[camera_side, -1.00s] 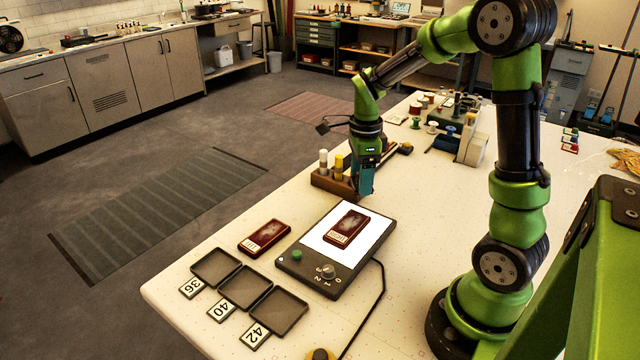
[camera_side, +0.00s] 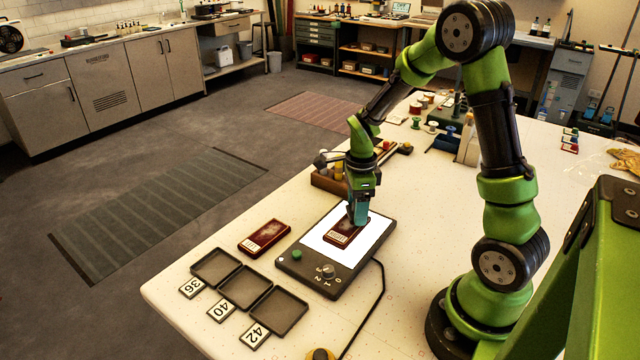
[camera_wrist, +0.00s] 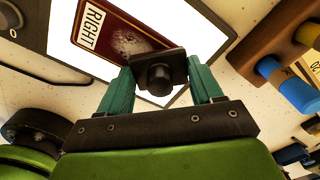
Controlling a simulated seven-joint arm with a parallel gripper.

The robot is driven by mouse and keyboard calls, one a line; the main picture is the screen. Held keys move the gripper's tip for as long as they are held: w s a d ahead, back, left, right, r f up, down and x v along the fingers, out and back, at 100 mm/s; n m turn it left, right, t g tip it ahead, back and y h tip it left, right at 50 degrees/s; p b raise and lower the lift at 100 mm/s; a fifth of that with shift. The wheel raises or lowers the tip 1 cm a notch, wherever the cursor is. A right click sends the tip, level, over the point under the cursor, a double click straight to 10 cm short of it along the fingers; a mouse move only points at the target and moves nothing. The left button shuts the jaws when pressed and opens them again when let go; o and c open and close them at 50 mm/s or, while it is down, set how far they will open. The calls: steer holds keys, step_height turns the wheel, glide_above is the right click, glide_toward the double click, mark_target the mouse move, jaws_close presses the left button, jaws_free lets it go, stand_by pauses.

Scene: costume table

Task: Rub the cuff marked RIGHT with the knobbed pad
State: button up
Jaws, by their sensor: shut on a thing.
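The dark red cuff marked RIGHT (camera_side: 341,235) lies on the lit white panel of a light box (camera_side: 318,240). In the wrist view its label (camera_wrist: 92,26) reads RIGHT, and the cuff (camera_wrist: 128,38) shows a pale speckled patch. My gripper (camera_side: 357,218) is at the far end of this cuff. Its teal fingers are shut on the black knobbed pad (camera_wrist: 158,76), which covers part of the cuff's end in the wrist view. I cannot tell whether the pad touches the cuff. The pad's underside is hidden.
A second dark red cuff (camera_side: 264,237) lies left of the light box. Trays (camera_side: 217,266) marked 36, 40 and 42 stand along the table's front left.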

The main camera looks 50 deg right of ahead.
mark_target(343, 231)
steer(key=shift+a, duration=3.15)
steer(key=shift+d+f, duration=0.1)
steer(key=shift+d, duration=3.6)
step_height(343, 231, up, 8)
steer(key=shift+f, duration=0.2)
steer(key=shift+r, duration=0.35)
